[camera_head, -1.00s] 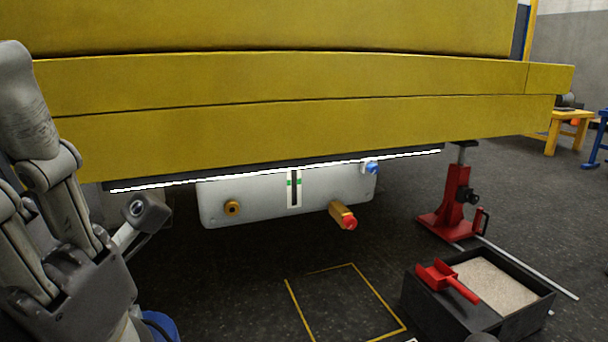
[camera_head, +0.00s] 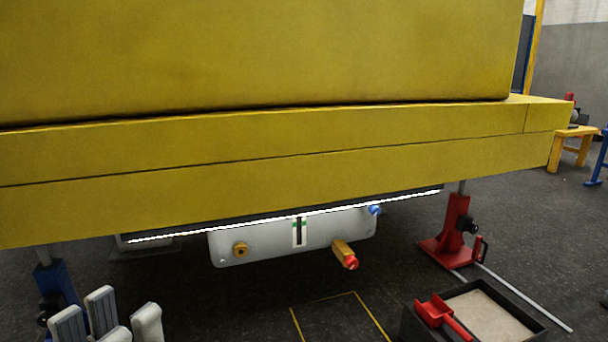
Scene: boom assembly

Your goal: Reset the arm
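My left gripper (camera_head: 108,318) shows at the bottom left corner, its grey finger parts pointing up. The fingers stand apart with nothing seen between them; the rest of the gripper is below the picture edge. It is below and in front of the yellow boom (camera_head: 280,150), apart from it. My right gripper is not in view. A light grey panel (camera_head: 270,238) hangs under the boom, with a brass fitting (camera_head: 240,249), a level gauge (camera_head: 299,232), a red-tipped brass valve (camera_head: 344,254) and a blue knob (camera_head: 375,210).
A red jack stand (camera_head: 455,230) is under the boom at right and a blue stand (camera_head: 55,280) at left. A dark sand box (camera_head: 525,328) with a red scoop (camera_head: 440,315) is at bottom right. Yellow tape (camera_head: 372,315) marks clear floor in the middle.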

